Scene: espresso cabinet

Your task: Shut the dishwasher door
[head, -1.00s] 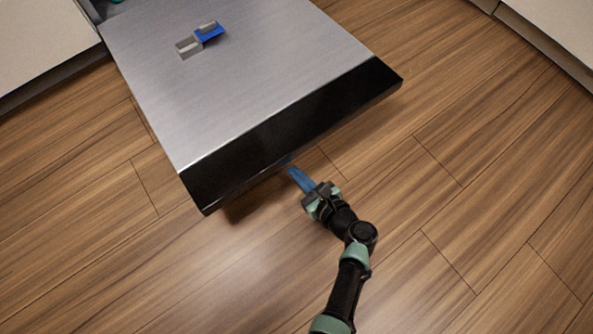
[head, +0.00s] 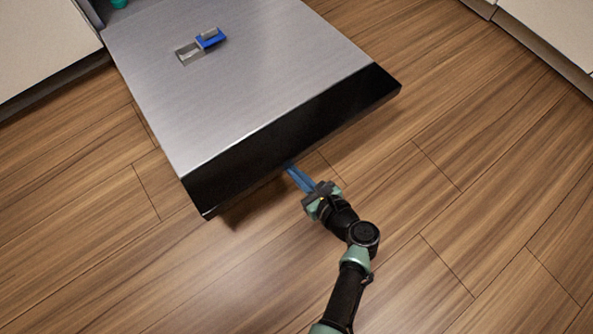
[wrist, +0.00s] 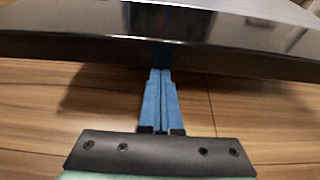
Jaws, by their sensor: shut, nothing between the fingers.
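The dishwasher door (head: 235,85) is folded down and open, lying roughly flat above the floor. Its inner steel face is up, with a dispenser with a blue lid (head: 210,38) on it. Its black front edge (head: 295,130) faces me. My gripper (head: 289,168) has its blue fingers together at the lower side of this edge, near its middle. In the wrist view the shut fingers (wrist: 161,85) point under the black edge (wrist: 110,45), with the tips in its shadow. I cannot tell whether they touch the door. Nothing shows between them.
Pale cabinet fronts stand at the upper left (head: 40,40) and upper right (head: 555,25). The wood floor (head: 480,200) around the door and my arm is clear. A small teal thing (head: 118,3) shows at the top left, inside the dishwasher.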

